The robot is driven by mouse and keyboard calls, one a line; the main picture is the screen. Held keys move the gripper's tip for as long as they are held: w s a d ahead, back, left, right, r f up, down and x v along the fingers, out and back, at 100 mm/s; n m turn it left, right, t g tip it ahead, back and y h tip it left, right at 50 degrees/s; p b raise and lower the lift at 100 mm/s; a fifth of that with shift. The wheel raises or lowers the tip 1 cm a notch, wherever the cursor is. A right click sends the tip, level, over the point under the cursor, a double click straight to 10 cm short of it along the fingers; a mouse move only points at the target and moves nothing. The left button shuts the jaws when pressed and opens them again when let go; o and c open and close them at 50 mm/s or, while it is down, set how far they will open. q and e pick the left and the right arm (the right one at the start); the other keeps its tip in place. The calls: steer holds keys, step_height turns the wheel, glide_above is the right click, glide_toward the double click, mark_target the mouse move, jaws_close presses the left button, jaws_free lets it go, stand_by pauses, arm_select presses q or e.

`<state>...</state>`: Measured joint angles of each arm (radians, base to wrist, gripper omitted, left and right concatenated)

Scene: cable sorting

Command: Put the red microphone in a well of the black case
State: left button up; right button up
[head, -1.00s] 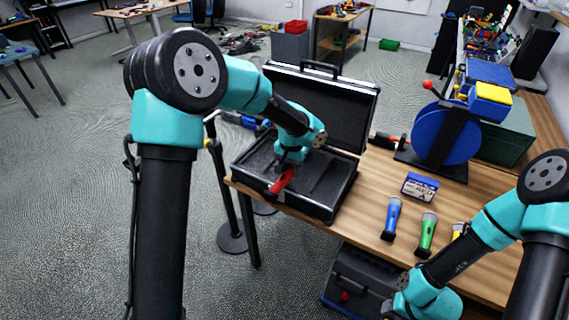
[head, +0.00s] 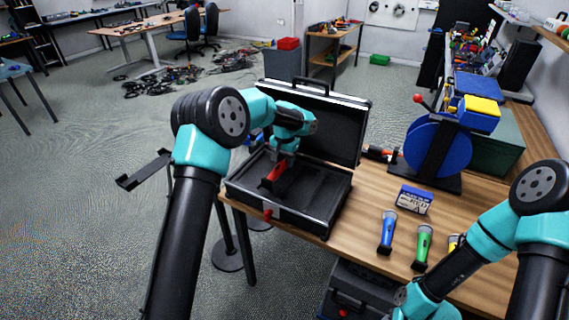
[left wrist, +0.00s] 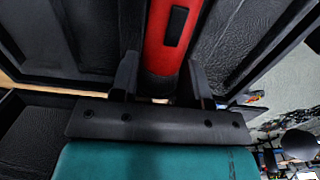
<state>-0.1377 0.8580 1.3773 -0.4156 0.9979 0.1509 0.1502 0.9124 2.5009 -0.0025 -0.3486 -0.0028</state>
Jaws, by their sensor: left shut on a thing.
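The red microphone (head: 277,174) is between the fingers of my left gripper (head: 280,162), at the left half of the open black case (head: 322,222). The left wrist view shows the red microphone body (left wrist: 172,40) between the two dark fingers (left wrist: 160,82), with the case's black textured surfaces (left wrist: 68,35) on both sides. I cannot tell whether the microphone touches the well floor. The case's right well (head: 318,192) looks empty. My right gripper (head: 402,297) is at the bottom edge of the head view, partly cut off, and its fingers are unclear.
A blue microphone (head: 387,232), a green one (head: 422,247) and a yellow one (head: 454,242) stand on the wooden table (head: 365,225). A blue-and-white box (head: 415,199) and a blue cable reel (head: 440,150) are to the right. The raised case lid (head: 325,125) stands behind the wells.

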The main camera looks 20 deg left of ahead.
mark_target(285, 163)
arm_select(q)
steer(key=shift+w+a+f, duration=0.1)
steer(key=shift+w+a, duration=0.1)
steer(key=shift+w, duration=0.45)
steer(key=shift+w+a, duration=0.2)
steer(key=shift+w, duration=0.4)
steer(key=shift+f, duration=1.75)
steer(key=shift+f, duration=0.15)
steer(key=o, duration=1.2)
step_height(285, 163, up, 12)
steer(key=shift+r, duration=0.2)
